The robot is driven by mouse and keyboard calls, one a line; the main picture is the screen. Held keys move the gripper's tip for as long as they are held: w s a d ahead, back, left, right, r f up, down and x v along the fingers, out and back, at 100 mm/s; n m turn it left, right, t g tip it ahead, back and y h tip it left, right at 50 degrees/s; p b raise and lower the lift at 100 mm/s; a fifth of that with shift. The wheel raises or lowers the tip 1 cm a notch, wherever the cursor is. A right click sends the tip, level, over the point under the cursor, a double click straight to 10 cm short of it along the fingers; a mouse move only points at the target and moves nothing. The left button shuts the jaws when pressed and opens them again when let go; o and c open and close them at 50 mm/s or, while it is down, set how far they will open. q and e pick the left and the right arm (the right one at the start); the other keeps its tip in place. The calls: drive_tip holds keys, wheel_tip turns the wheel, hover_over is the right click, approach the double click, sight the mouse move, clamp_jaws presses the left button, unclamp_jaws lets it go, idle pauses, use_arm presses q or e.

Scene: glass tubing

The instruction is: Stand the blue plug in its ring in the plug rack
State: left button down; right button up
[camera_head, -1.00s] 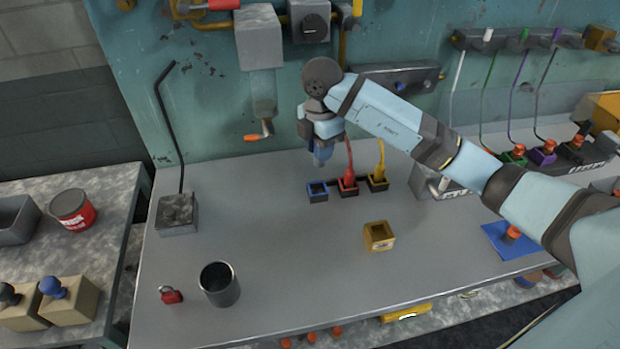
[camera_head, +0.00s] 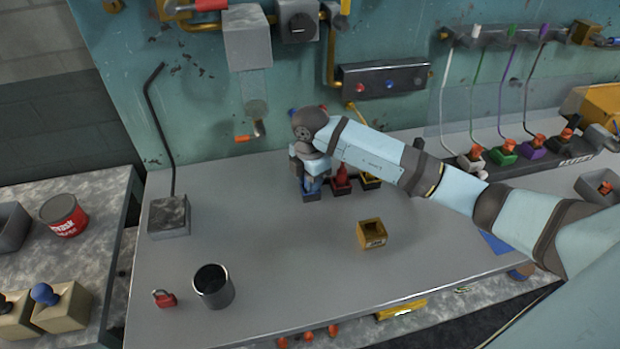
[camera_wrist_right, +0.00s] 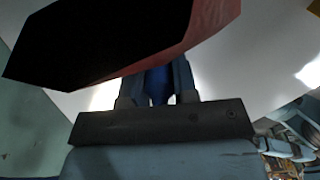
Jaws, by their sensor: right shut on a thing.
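The plug rack is the row of small square rings at the back of the bench, with a blue ring (camera_head: 311,196), a red ring (camera_head: 341,187) and a yellow ring (camera_head: 371,182). A red plug (camera_head: 342,172) stands in the red ring. My right gripper (camera_head: 312,184) is directly over the blue ring, pointing down and low against it. It is shut on the blue plug (camera_wrist_right: 158,86), which shows between the fingers in the right wrist view. The gripper mostly hides the plug in the head view, so I cannot tell how deep it sits. My left gripper is not in view.
A brass-coloured box (camera_head: 371,234) stands in front of the rack. A dark cup (camera_head: 213,286) and a red padlock (camera_head: 164,298) are at the front left. A black bent rod on a grey block (camera_head: 168,217) stands at the left. The middle of the bench is clear.

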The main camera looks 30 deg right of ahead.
drive_tip(key=shift+f, duration=0.2)
drive_tip(key=o, duration=0.9)
drive_tip(key=shift+o, duration=0.2)
drive_tip(key=shift+r, duration=0.1)
drive_tip(key=shift+r, duration=0.1)
wheel_tip(320, 180, up, 12)
drive_tip(key=shift+r, duration=0.1)
